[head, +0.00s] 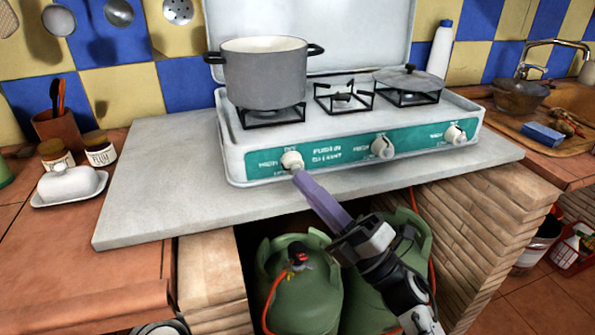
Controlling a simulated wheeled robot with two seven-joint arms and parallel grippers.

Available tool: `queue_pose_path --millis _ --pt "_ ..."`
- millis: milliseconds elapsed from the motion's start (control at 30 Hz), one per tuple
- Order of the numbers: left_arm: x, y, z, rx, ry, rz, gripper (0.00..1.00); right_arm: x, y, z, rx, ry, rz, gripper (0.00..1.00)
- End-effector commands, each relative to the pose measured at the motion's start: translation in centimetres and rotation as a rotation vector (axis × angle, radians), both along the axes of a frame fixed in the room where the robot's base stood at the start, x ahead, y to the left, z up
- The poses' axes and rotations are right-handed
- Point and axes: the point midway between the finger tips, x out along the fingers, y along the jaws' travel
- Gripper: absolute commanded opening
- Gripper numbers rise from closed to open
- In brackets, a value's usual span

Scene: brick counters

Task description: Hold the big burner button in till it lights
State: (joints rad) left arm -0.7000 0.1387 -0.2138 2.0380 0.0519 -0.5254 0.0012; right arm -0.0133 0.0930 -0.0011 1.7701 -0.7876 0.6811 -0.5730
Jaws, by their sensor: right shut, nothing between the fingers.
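The white stove stands on the grey counter slab, with a green front panel (340,151) carrying three white knobs. The left knob (292,160) is below the burner (273,117) that bears a large grey pot (264,75). I see no flame under the pot. My right gripper (299,177) is shut and empty, its long purple fingers pointing up and left. Their tips are at the lower edge of the left knob; I cannot tell whether they touch it or press it in. My left gripper is not in view.
Green gas bottles (300,285) stand below the slab. A butter dish (70,185) and jars are at left. The slab's left part is clear.

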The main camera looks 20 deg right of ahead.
Motion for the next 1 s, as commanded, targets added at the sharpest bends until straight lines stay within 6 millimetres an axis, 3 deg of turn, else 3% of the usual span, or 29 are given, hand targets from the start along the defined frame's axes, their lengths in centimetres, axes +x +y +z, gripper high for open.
queue_pose_path --millis 1000 --pt "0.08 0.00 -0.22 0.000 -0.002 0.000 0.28 0.83 0.03 0.00 0.000 0.000 0.000 0.00"
